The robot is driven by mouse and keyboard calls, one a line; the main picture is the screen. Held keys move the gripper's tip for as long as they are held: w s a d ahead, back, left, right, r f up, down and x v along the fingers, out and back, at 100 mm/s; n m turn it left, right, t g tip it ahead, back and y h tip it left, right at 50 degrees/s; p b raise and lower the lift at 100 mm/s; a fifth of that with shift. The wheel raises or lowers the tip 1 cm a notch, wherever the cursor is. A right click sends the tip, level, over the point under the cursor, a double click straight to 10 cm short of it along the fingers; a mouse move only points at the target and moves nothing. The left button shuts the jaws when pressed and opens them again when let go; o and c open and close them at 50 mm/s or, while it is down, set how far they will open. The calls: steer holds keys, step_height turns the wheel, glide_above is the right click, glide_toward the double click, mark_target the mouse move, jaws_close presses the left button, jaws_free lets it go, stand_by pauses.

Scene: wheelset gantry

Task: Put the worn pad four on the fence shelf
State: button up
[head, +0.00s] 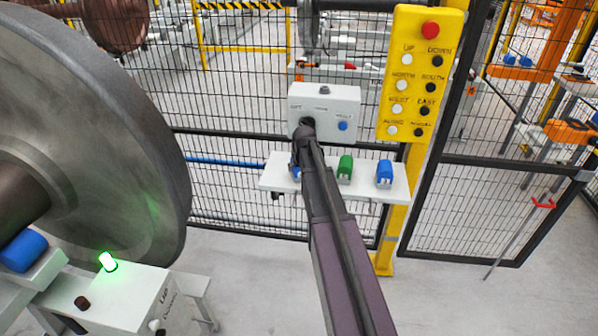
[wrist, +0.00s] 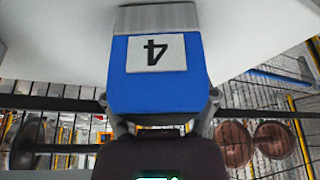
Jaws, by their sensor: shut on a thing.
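The worn pad four (wrist: 150,85) is a blue block with a grey end and a white label reading 4, upside down in the wrist view. My gripper (wrist: 160,110) is shut on it, with a finger at each side. In the head view a bit of blue pad (head: 295,172) shows beside my gripper (head: 300,158), over the left part of the white fence shelf (head: 272,180). My arm hides most of the pad there. I cannot tell whether the pad touches the shelf, whose white surface (wrist: 255,35) fills much of the wrist view.
A green pad (head: 345,168) and another blue pad (head: 384,173) stand on the shelf to the right. A white control box (head: 335,105) is above the shelf, and a yellow button panel (head: 418,75) to the right. A large wheel (head: 120,130) is at left.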

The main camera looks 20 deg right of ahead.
steer(key=shift+f, duration=0.15)
steer(key=o, duration=1.2)
steer(key=p+v, duration=1.1)
steer(key=v, duration=0.1)
steer(key=shift+a, duration=0.1)
stand_by(0.8)
steer(key=s+a+g, duration=0.1)
steer(key=s+a, duration=0.6)
steer(key=s+a+n+g, duration=0.1)
steer(key=s+a+g, duration=0.1)
steer(key=s+a, duration=0.5)
steer(key=s+a+f+n+g, duration=0.1)
steer(key=s+a, duration=0.6)
steer(key=s, duration=0.1)
steer(key=shift+a+y, duration=0.25)
steer(key=shift+y, duration=0.15)
